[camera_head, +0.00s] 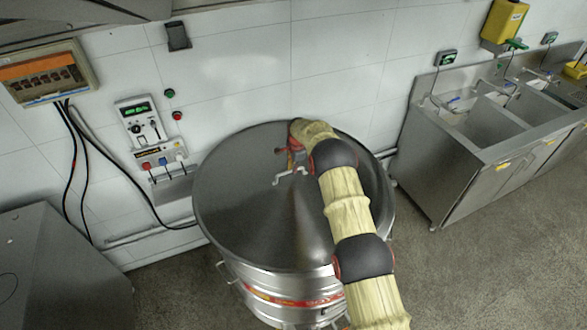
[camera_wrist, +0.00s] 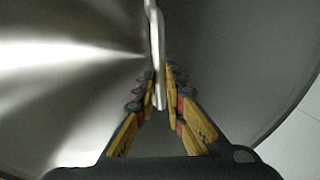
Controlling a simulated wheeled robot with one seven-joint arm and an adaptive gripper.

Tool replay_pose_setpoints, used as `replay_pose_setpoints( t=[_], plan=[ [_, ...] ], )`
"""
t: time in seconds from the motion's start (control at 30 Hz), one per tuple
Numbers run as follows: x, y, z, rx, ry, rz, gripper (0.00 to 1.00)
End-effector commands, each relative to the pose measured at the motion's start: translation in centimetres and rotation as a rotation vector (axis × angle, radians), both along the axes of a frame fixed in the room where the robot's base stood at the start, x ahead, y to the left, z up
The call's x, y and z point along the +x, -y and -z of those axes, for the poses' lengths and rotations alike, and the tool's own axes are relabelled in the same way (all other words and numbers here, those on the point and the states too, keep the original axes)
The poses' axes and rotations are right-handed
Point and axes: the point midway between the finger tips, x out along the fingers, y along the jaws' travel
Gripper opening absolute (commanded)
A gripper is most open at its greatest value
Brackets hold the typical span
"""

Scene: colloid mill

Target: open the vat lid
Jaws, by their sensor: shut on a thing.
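The steel vat (camera_head: 285,308) stands against the tiled wall in the head view, with a red band around its side. Its round, shiny lid (camera_head: 240,205) lies flat over the top; the lid also fills most of the wrist view (camera_wrist: 70,70). A thin metal handle (camera_head: 288,176) rises near the middle of the lid. In the wrist view the handle (camera_wrist: 158,50) runs down between the fingers. My gripper (camera_wrist: 160,88) is shut on the handle. In the head view my arm partly hides my gripper (camera_head: 292,158) and the lid's right side.
A control box (camera_head: 145,122) and a fuse panel (camera_head: 48,77) with hanging cables are on the wall at left. A steel cabinet (camera_head: 50,270) stands at lower left. A steel sink unit (camera_head: 470,170) stands at right. Grey floor lies open at lower right.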

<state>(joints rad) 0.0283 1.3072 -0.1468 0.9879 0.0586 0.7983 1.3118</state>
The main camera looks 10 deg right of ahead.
Motion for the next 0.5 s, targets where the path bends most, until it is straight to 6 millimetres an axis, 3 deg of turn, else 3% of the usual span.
replay_pose_setpoints(
  t=[0.27,0.5],
  plan=[
    [-2.9,-2.6,0.1,0.002,-0.009,-0.003,0.0],
    [-6.7,-6.1,0.2,0.003,-0.009,-0.004,0.0]
  ],
)
